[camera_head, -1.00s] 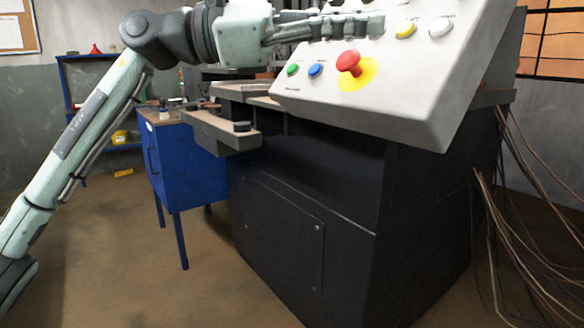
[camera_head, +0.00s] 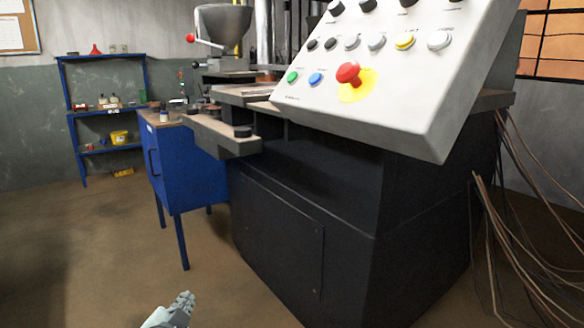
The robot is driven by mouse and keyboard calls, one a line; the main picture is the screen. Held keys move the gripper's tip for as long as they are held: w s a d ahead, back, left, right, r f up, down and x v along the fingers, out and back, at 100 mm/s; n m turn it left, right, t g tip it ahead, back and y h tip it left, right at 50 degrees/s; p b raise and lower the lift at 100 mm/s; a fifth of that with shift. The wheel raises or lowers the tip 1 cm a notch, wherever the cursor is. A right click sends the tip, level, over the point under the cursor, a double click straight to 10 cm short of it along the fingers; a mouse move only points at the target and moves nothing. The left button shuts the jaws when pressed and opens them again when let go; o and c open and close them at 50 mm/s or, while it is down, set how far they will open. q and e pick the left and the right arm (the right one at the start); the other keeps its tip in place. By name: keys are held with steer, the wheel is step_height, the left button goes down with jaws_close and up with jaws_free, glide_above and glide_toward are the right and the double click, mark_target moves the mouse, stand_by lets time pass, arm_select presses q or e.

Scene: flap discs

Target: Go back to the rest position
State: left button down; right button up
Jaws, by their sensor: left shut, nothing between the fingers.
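My left gripper (camera_head: 184,302) shows at the bottom of the head view, left of the middle. It is low over the brown floor, with its fingers together and nothing between them. It is well apart from the control panel (camera_head: 440,85). Most of my left arm is out of the picture below. My right gripper is not in view.
The panel has a red button (camera_head: 347,73) and several smaller buttons and knobs. It sits on a black machine (camera_head: 345,215). A blue cabinet (camera_head: 188,170) and blue shelves (camera_head: 105,112) stand to the left. Loose cables (camera_head: 520,230) hang at the right. The left floor is clear.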

arm_select(q)
steer(key=s+a+f+n+g, duration=0.2)
steer(key=s+f+g, duration=0.3)
steer(key=s+f, duration=0.6)
steer(key=s+a+f+n+g, duration=0.1)
steer(key=s+f+n+g, duration=0.3)
steer(key=s+f, duration=0.7)
steer(key=s+g, duration=0.2)
steer(key=s, duration=0.5)
steer(key=shift+a+f, duration=0.25)
steer(key=shift+a, duration=0.1)
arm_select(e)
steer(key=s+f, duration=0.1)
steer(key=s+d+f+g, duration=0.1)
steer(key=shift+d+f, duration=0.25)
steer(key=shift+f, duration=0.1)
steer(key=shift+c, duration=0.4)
